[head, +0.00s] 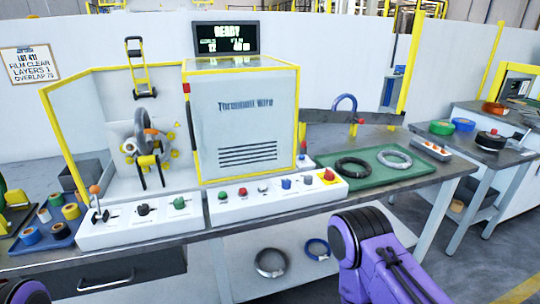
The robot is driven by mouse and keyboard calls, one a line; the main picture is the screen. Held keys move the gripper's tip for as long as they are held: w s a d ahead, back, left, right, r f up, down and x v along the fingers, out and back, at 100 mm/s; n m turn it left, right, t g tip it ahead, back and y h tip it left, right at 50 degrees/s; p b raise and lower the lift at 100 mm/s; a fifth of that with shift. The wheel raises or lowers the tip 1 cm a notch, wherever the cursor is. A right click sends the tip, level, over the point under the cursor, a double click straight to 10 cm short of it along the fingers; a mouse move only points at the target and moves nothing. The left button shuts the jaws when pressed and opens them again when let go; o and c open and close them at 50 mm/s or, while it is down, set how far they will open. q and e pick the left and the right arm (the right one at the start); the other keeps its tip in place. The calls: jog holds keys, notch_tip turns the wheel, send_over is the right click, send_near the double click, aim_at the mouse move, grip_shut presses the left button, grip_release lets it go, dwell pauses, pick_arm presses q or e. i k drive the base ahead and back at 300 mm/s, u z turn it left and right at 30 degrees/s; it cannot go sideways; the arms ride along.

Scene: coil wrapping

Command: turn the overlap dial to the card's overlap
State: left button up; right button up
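The job card (30,64) hangs on the wall at far left; its last line reads OVERLAP and a number that looks like 75, though the digits are small. The left control panel (120,232) carries a lever with an orange knob (96,190), a black dial (143,210) and a green dial (179,203). The longer control panel (270,204) carries several coloured knobs. The labels are too small to tell which is the overlap dial. The display (226,39) reads READY above small numbers. Parts of my arms show at bottom left and bottom right; neither gripper is visible.
The wrapping machine's white cabinet (240,125) stands behind the panels, beside the ring unit (148,145). A green tray (385,172) with two coils lies to the right. Tape rolls (50,225) sit at far left. Coils (271,262) lie on the lower shelf.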

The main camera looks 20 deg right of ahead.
aim_at(308, 179)
jog(key=u, duration=0.9)
jog(key=i, duration=0.7)
jog(key=z, duration=2.6)
